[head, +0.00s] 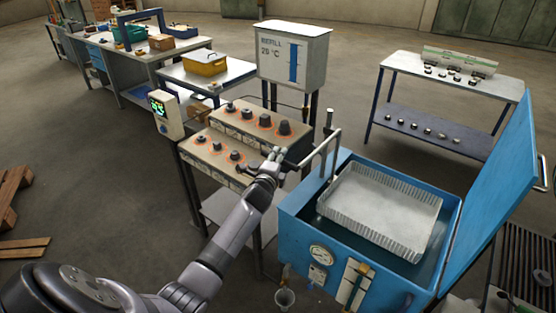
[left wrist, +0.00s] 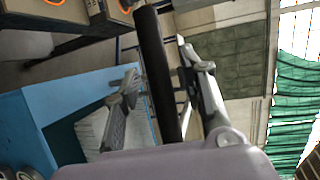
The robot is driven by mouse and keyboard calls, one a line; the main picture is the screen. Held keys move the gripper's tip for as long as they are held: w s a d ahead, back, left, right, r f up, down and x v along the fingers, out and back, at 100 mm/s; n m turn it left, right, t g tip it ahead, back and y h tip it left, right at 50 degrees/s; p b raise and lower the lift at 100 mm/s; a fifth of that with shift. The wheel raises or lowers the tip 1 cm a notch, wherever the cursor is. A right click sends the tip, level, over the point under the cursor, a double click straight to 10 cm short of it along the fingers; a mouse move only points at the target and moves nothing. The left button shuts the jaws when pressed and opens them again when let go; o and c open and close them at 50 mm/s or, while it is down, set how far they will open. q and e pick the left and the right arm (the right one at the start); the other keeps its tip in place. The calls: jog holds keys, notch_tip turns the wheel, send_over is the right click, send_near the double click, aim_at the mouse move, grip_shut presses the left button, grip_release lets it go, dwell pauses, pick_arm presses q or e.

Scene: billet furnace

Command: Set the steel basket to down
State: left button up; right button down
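The steel basket (head: 383,210) is a pale, ribbed-sided tray inside the open blue tank (head: 300,222). It sits high in the tank, near the rim, with dark liquid showing around it. A lever with a dark grip (head: 308,157) stands at the tank's left side, joined to a metal post. My left gripper (head: 275,160) is at the left end of this grip. In the left wrist view the dark grip (left wrist: 157,75) runs between the two fingers of my left gripper (left wrist: 160,68), which look apart, with small gaps beside it. My right gripper is not in view.
The tank's blue lid (head: 497,190) stands open at the right. A control bench with knobs (head: 228,158) is left of the gripper, and a refill box (head: 293,55) stands behind.

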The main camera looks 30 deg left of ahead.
pick_arm(q)
jog(key=shift+c, duration=0.2)
grip_shut()
dwell(0.3)
dwell(0.4)
